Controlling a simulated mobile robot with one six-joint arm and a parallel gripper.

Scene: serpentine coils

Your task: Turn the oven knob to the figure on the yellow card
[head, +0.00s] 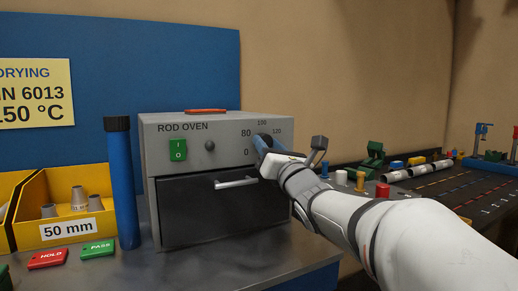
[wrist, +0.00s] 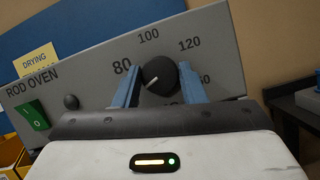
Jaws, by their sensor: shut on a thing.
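The rod oven (head: 225,130) is a grey box with a dark door. Its black round knob (wrist: 160,73) shows in the wrist view, with a white pointer line aimed to the lower left, below the 80. The figures 80, 100 and 120 are readable around it; one at the right is partly hidden by a finger. My gripper (wrist: 158,82) is shut on the knob, one blue finger on each side. In the head view my gripper (head: 264,146) covers most of the knob. The yellow card (head: 35,93) is cut off at the left and reads 150 °C.
A blue rod canister (head: 122,185) stands left of the oven, beside a yellow bin (head: 90,230) marked 50 mm. Red HOLD (head: 48,259) and green PASS (head: 97,249) tags lie in front. The green switch (head: 178,149) and door handle (head: 236,183) are on the oven front.

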